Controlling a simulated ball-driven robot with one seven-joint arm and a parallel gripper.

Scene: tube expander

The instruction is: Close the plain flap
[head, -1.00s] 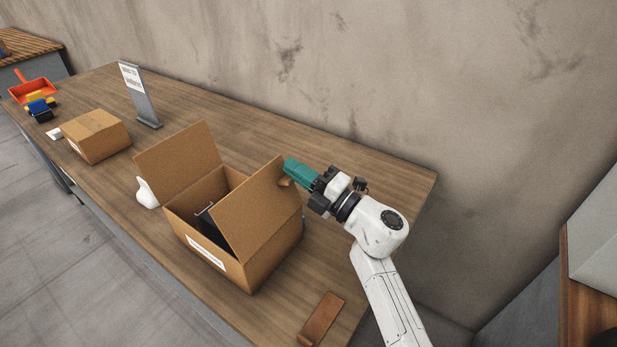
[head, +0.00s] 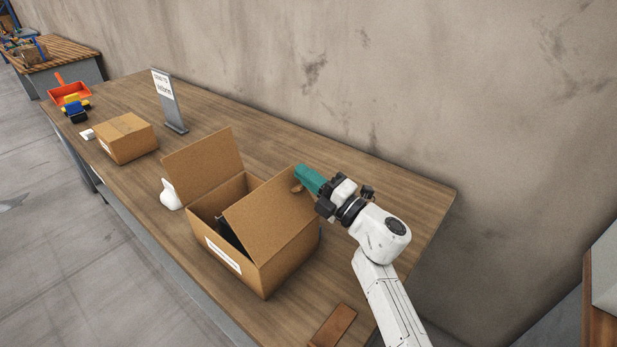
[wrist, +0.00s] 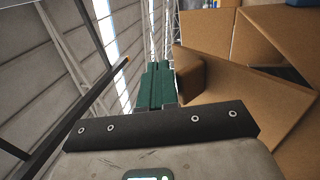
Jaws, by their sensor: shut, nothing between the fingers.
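An open cardboard box (head: 292,258) stands on the table. Its left flap (head: 202,163) stands up, tilted outward and plain-faced. Its right flap (head: 268,212) slants inward over part of the opening, and it also shows in the wrist view (wrist: 245,100). A small brown tab-like piece (wrist: 188,75) is at this flap's outer edge. My gripper (head: 303,175), with green fingers, is shut and empty at the upper right corner of the right flap, beside the small piece; touch is unclear. The fingers (wrist: 157,75) are together in the wrist view. A dark object (head: 226,230) is partly visible inside the box.
A closed cardboard box (head: 128,140), a sign stand (head: 170,103), a white object (head: 170,196), a toy truck (head: 74,107) and an orange dustpan (head: 68,90) are farther left. A brown flat block (head: 333,326) lies in front. The table's back right is clear.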

